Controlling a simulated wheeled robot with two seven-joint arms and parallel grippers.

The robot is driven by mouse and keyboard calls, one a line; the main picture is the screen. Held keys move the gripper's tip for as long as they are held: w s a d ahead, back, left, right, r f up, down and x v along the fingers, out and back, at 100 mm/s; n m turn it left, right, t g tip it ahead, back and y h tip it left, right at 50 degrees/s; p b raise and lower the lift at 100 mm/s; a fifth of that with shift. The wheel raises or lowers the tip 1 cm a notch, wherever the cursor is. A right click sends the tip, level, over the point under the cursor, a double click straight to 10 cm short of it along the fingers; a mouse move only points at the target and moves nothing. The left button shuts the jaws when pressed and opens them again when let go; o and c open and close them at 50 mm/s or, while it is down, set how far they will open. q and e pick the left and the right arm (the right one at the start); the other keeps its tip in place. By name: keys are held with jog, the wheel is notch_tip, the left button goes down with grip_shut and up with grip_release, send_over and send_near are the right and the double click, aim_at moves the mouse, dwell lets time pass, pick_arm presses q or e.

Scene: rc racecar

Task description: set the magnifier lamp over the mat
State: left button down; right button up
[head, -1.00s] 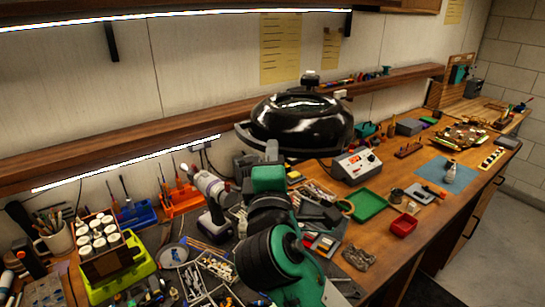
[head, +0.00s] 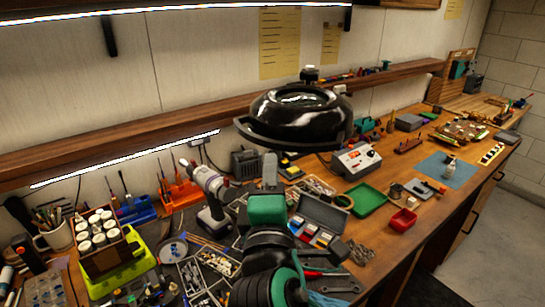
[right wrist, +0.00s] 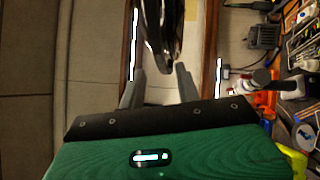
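The magnifier lamp (head: 300,122) has a glossy black round head with a dark curved rim along its front. It hangs above the bench near the wall shelf. My right gripper (head: 270,170) is just below the lamp's front rim in the head view. In the right wrist view my right gripper (right wrist: 160,72) has its two grey fingers well apart, with the black lamp head (right wrist: 158,30) between and beyond the tips; contact cannot be made out. The blue mat (head: 449,170) lies flat at the right of the bench with a small bottle on it. My left gripper is not in view.
A power drill (head: 208,195), a yellow-green bin (head: 125,270) and an orange rack (head: 180,192) stand to the left. A green tray (head: 367,198), a red bin (head: 403,220) and a soldering station (head: 355,160) lie between the lamp and mat. The wall shelf (head: 130,140) runs behind.

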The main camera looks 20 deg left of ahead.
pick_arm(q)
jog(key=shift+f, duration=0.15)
pick_arm(e)
jog(key=v, duration=0.7)
jog(key=shift+s, duration=0.15)
jog(key=shift+f, duration=0.1)
jog(key=shift+c, duration=0.2)
